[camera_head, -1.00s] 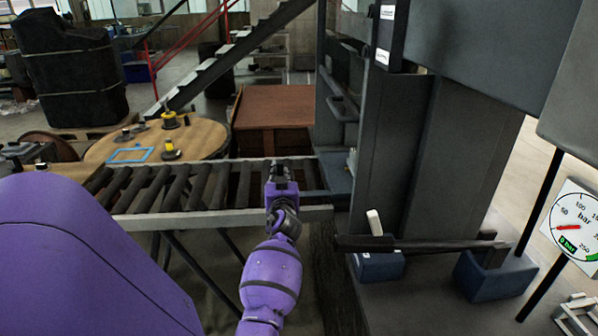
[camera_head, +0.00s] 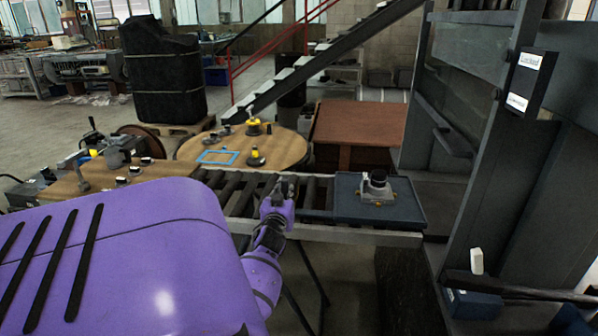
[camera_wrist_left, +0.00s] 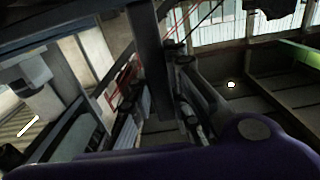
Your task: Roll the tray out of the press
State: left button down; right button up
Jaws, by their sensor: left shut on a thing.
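The dark blue tray (camera_head: 408,211) lies flat on the roller conveyor (camera_head: 350,236), at its end by the press (camera_head: 535,190). A grey metal part with a dark round top (camera_head: 376,188) stands on the tray. My left gripper (camera_head: 286,183) is over the rollers, left of the tray, shut on what seems to be the tray's pull handle; the grasp itself is mostly hidden. In the left wrist view, the dark fingers (camera_wrist_left: 188,85) are beside a dark upright bar. My right gripper is not in view.
A round wooden table (camera_head: 290,150) with small parts and a blue frame stands behind the conveyor. A brown crate (camera_head: 360,130) is behind the tray. A dark lever (camera_head: 520,288) sticks out low before the press. Rollers to the left are bare.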

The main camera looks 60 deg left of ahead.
pick_arm(q)
jog(key=s+a, duration=0.3)
jog(key=s, duration=0.1)
jog(key=s+a, duration=0.7)
jog(key=s, duration=0.2)
jog(key=shift+s+a, duration=0.1)
jog(key=shift+a, duration=0.15)
jog(key=s+a+b, duration=0.2)
jog(key=s+a, duration=0.2)
jog(key=s, duration=0.1)
jog(key=s+a+b, duration=0.2)
jog(key=s+a, duration=0.2)
jog(key=s, duration=0.1)
jog(key=s+a+b, duration=0.2)
jog(key=s+a, duration=0.2)
jog(key=s, duration=0.1)
jog(key=shift+s+a, duration=0.25)
jog(key=shift+s+a+b, duration=0.2)
jog(key=shift+s+b, duration=0.05)
jog(key=shift+b, duration=0.05)
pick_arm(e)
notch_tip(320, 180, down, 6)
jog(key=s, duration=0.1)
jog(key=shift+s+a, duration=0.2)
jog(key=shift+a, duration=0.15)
pick_arm(q)
jog(key=shift+s+r, duration=0.1)
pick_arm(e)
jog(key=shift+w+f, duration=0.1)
